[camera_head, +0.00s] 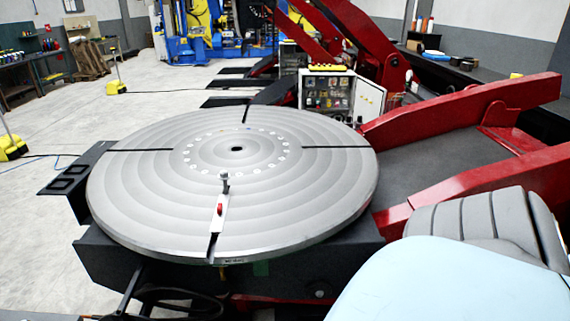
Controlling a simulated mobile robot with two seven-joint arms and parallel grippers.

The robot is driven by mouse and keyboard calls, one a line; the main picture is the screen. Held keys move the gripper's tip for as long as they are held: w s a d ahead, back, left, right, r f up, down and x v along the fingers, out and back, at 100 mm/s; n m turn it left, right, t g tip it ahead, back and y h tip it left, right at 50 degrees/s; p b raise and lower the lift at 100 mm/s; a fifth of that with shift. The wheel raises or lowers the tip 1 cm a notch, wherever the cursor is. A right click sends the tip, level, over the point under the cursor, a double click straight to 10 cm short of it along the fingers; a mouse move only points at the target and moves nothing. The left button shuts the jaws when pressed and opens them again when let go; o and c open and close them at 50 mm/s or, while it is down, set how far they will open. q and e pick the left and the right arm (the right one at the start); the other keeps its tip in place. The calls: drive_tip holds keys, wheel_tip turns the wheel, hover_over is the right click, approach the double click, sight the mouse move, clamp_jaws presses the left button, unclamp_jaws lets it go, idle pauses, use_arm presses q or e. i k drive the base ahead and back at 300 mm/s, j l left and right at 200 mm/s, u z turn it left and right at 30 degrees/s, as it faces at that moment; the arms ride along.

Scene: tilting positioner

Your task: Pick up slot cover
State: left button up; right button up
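A large round grey turntable (130,190) lies nearly flat, with dark slots running in from its rim. A narrow light metal strip, which looks like the slot cover (221,203), lies along the front slot. It has a red piece (220,209) on it. A small upright metal post with a knob (225,181) stands at its inner end. The slot shows dark between the strip and the rim.
Red beams (460,110) rise at the right of the turntable. An open control cabinet (328,92) stands behind it. A dark bracket (72,180) juts out at left. The turntable top is otherwise mostly clear.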

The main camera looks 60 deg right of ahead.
sight(216, 226)
drive_tip(key=z, duration=1.35)
